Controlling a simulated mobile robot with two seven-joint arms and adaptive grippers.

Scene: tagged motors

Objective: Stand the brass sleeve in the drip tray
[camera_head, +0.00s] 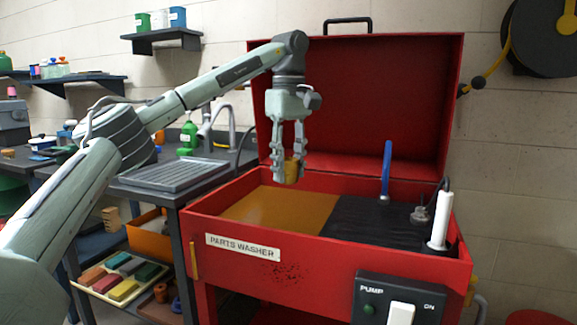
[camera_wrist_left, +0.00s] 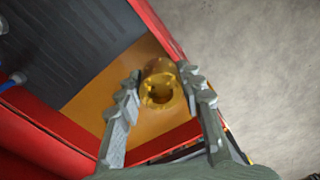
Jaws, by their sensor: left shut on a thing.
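My left gripper (camera_head: 289,165) points down above the open red parts washer and is shut on the brass sleeve (camera_head: 292,171), a short gold cylinder. In the left wrist view the sleeve (camera_wrist_left: 161,86) sits between the two grey fingers (camera_wrist_left: 160,95), its round open end facing the camera. The sleeve is held over the amber area of the washer, clear of it as far as I can tell. A grey ribbed tray (camera_head: 172,173), which looks like the drip tray, lies on the bench to the left of the washer and appears empty. My right gripper is not in view.
The washer's red front wall (camera_head: 310,254) and raised lid (camera_head: 380,100) border its basin. A black mat (camera_head: 375,223), blue brush (camera_head: 386,170) and white cylinder (camera_head: 441,219) are on its right. A green bottle (camera_head: 188,136) and faucet (camera_head: 222,120) stand behind the tray.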

